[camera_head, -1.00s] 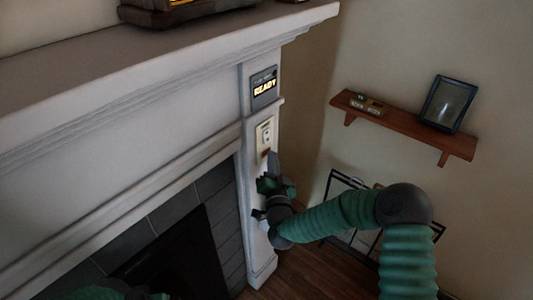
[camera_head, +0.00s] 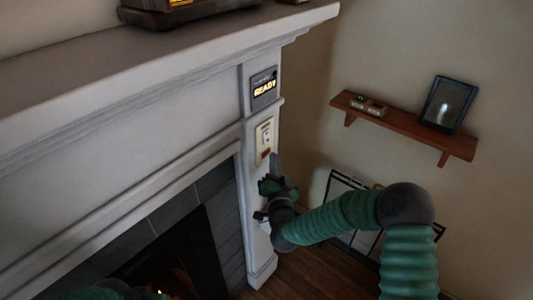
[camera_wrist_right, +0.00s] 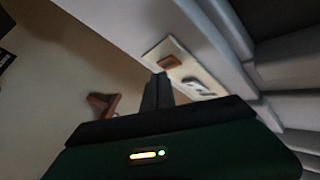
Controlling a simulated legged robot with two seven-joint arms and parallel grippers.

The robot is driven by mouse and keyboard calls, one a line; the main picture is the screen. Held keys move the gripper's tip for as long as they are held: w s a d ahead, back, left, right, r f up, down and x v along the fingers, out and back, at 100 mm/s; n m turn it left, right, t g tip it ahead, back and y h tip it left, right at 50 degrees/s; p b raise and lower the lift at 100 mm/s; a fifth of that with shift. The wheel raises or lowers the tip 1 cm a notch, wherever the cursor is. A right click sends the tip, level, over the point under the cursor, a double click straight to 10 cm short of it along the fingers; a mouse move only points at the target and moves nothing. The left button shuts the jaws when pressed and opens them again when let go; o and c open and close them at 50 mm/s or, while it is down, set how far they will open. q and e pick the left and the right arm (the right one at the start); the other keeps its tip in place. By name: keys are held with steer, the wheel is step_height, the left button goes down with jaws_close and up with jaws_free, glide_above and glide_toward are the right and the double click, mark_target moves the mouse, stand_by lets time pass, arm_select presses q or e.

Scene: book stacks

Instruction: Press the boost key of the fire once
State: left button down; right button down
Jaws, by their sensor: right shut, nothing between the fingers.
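The fireplace (camera_head: 120,130) has a pale surround and a dark firebox (camera_head: 205,255) with a small orange flame (camera_head: 186,292) low inside. On its right pillar a pale switch plate (camera_head: 260,137) carries a white switch (camera_head: 266,133) and a brown-orange key (camera_head: 266,153). The key (camera_wrist_right: 172,62) and white switch (camera_wrist_right: 198,86) also show in the right wrist view. A panel (camera_head: 264,88) above reads READY. My right gripper (camera_head: 275,163) is shut and empty, its tips just below and beside the key; contact cannot be told. Only a green piece of my left arm shows at the bottom left.
The mantel (camera_head: 160,50) juts out above the plate and holds a dark object (camera_head: 185,10). A wooden shelf (camera_head: 405,128) with a framed picture (camera_head: 449,104) is on the right wall. A black-framed stand (camera_head: 345,183) is behind my right arm.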

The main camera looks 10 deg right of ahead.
steer(key=shift+s+d, duration=0.1)
steer(key=shift+s+d+p, duration=0.2)
steer(key=shift+s+d, duration=0.55)
steer(key=shift+s, duration=0.25)
steer(key=shift+s+d+p, duration=0.15)
steer(key=shift+s+d, duration=0.6)
steer(key=shift+s, duration=0.2)
